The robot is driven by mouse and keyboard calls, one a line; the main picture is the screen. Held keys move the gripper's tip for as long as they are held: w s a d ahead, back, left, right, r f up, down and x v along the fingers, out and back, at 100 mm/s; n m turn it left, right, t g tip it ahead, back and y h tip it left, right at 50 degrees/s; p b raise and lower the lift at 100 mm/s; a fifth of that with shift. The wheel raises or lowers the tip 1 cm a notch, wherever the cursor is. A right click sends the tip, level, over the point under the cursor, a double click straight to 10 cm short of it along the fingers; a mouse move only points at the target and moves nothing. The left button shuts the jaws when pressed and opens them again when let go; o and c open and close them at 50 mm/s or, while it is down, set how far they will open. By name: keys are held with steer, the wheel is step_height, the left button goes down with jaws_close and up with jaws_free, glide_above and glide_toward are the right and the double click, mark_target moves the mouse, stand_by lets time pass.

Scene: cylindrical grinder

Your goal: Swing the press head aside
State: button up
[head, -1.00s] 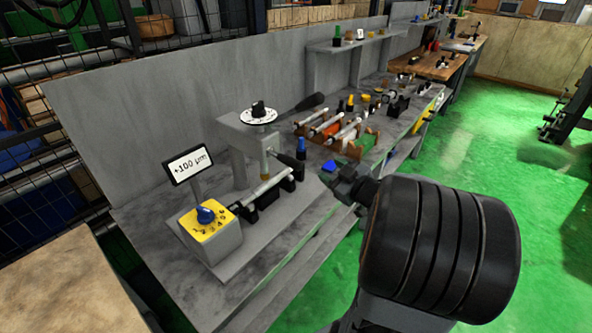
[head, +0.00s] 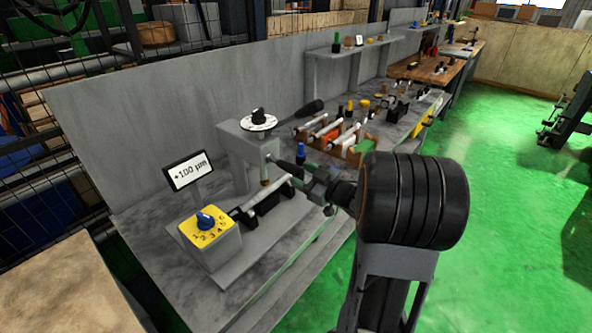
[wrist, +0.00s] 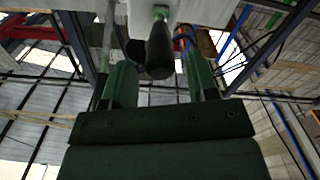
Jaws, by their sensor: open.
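The press head (head: 245,138) is a grey block on a post at the bench, with a white dial and black knob (head: 258,117) on top. A dark handle (head: 289,166) sticks out from its front side toward my gripper (head: 308,180). A brass-coloured tip (head: 265,172) hangs under the head over a pale bar (head: 262,194) in black rests. In the wrist view my gripper (wrist: 160,82) is open, and the black handle (wrist: 160,50) lies between its two green fingers, with gaps visible on both sides. Fingertip contact cannot be seen in the head view.
A display reading +100 µm (head: 187,171) and a yellow box with a blue knob (head: 208,228) stand at left. A second black handle (head: 308,109) sticks out behind the head. A blue-topped post (head: 300,151) and racked bars (head: 325,130) are close behind my gripper. Green floor (head: 500,200) is free at right.

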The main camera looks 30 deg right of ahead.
steer(key=shift+x, duration=1.45)
jaws_close()
